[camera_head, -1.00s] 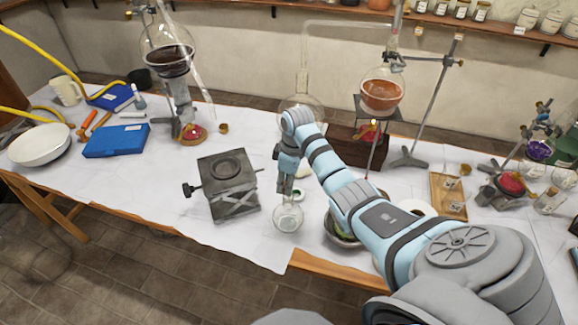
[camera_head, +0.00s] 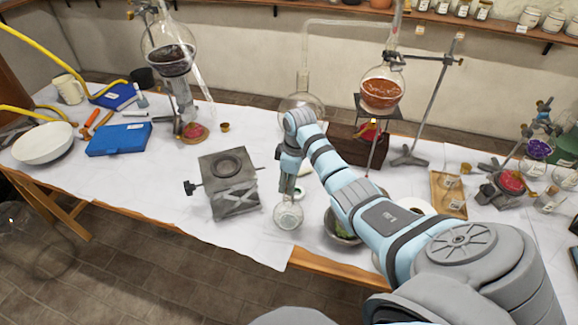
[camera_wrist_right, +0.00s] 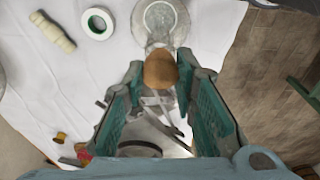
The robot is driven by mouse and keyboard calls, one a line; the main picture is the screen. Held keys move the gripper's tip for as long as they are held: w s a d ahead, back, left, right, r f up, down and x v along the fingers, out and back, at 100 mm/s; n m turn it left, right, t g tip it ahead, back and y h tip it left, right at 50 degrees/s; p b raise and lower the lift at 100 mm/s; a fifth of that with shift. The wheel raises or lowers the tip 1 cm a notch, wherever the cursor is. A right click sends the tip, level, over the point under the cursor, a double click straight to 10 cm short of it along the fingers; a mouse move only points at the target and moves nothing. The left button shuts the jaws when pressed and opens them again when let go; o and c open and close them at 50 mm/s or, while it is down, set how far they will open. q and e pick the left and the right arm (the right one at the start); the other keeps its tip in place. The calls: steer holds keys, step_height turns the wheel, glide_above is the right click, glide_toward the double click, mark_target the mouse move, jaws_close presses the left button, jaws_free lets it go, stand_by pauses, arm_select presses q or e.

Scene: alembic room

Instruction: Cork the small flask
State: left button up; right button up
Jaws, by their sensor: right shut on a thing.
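The small flask (camera_head: 288,216) is clear, round glass near the front edge of the white-covered table. It also shows at the top of the right wrist view (camera_wrist_right: 160,16). My right gripper (camera_head: 287,190) points down right above the flask. In the right wrist view, its teal fingers (camera_wrist_right: 158,78) are shut on a brown cork (camera_wrist_right: 160,70). The cork lines up with the flask's neck and covers its mouth, so I cannot tell whether it is in the neck or just above it. My left gripper is not in view.
A grey lab jack (camera_head: 230,198) stands just left of the flask. A bowl (camera_head: 340,232) is close on the right, partly behind my arm. A round white-rimmed item (camera_wrist_right: 97,23) lies beside the flask. Glassware on stands (camera_head: 381,92) is behind.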

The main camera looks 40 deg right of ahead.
steer(key=shift+f, duration=0.65)
stand_by(0.8)
stand_by(0.6)
steer(key=shift+f+p, duration=0.4)
steer(key=shift+f, duration=0.15)
stand_by(1.9)
steer(key=o, duration=1.5)
steer(key=shift+r, duration=3.55)
